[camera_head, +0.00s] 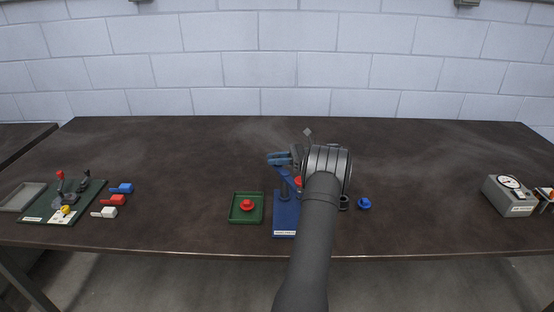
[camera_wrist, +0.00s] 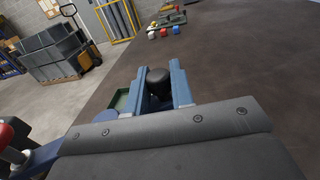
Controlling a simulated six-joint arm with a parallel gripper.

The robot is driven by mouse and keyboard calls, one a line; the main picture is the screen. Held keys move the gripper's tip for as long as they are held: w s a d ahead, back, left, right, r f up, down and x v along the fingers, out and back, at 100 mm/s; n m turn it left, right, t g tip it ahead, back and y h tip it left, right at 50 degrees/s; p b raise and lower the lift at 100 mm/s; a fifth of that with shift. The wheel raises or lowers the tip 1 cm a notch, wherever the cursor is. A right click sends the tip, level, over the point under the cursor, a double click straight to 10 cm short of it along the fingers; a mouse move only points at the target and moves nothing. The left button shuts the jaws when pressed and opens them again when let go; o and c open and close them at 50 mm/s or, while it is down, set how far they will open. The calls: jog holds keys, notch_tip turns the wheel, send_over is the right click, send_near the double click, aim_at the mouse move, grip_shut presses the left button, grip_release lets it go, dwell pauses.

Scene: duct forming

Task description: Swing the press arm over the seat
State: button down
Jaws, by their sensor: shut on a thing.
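The blue press (camera_head: 285,212) stands near the table's front edge, with a labelled base. Its blue upper arm (camera_head: 287,178) shows in part to the left of my wrist. My gripper (camera_head: 278,158) is above the press, and its blue fingers point left. In the wrist view my gripper (camera_wrist: 163,88) is shut on a black knob (camera_wrist: 158,76), which sits between the two fingers. A red knob (camera_wrist: 6,134) and a blue bar (camera_wrist: 42,157) of the press show at lower left there. My wrist hides much of the press, and I cannot make out the seat.
A green tray (camera_head: 235,219) holding a red part (camera_head: 247,204) lies left of the press. A blue part (camera_head: 364,203) and dark rings (camera_head: 343,203) lie right. A grey gauge box (camera_head: 511,200) is far right. Small coloured blocks (camera_head: 112,200) and a green board (camera_head: 38,208) are left.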

dwell(0.3)
jog(key=c, duration=1.3)
grip_release()
jog(key=w+d, duration=0.1)
jog(key=d, duration=0.6)
jog(key=shift+d, duration=0.15)
